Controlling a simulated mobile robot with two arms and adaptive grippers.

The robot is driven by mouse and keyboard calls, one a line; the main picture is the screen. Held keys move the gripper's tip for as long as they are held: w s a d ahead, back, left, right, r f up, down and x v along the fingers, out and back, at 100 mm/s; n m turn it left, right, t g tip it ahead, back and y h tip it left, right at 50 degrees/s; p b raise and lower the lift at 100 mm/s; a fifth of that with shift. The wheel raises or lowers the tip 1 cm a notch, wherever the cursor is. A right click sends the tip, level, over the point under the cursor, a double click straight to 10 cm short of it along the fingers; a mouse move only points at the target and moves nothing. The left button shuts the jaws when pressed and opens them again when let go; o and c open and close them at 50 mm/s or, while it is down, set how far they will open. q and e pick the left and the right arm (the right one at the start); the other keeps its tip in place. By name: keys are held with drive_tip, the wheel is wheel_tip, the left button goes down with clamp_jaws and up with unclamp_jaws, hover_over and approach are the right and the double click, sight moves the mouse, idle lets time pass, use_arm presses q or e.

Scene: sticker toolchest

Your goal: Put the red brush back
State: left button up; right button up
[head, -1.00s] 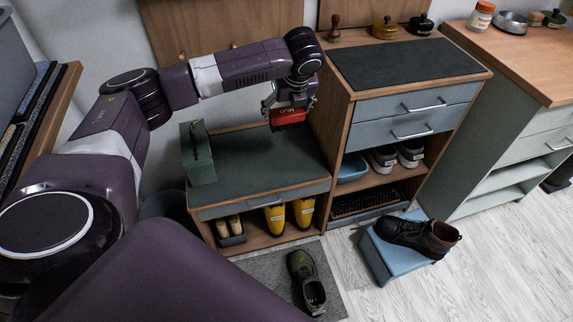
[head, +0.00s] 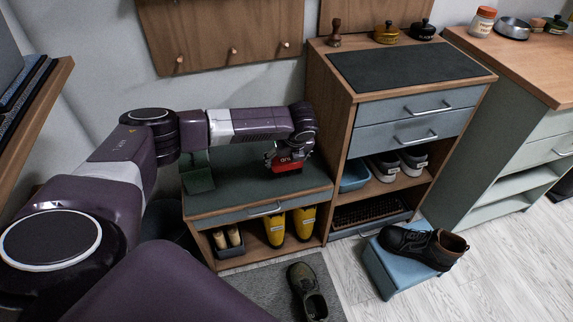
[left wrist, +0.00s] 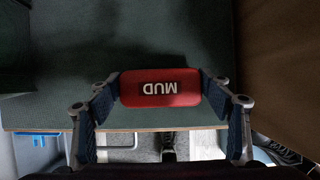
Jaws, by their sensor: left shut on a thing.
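The red brush (head: 288,167) is a small red block just over the green top of the low bench (head: 235,180). In the left wrist view the red brush (left wrist: 160,88) carries the white word MUD, upside down. My left gripper (head: 284,158) is shut on it, with one finger pad at each end; the gripper also shows in the left wrist view (left wrist: 161,92). Whether the brush touches the bench top cannot be told. Its underside is hidden. My right gripper is in neither view.
A green box (head: 198,178) stands on the bench's left side, partly behind my arm. A taller drawer cabinet (head: 345,115) adjoins the bench on the right. A pegboard (head: 225,40) hangs behind. Yellow boots (head: 275,228) stand on the shelf under the top.

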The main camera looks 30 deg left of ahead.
use_arm(q)
drive_tip(key=shift+f, duration=0.95)
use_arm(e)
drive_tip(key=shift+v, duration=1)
use_arm(q)
drive_tip(key=o, duration=1)
drive_tip(key=shift+f, duration=0.1)
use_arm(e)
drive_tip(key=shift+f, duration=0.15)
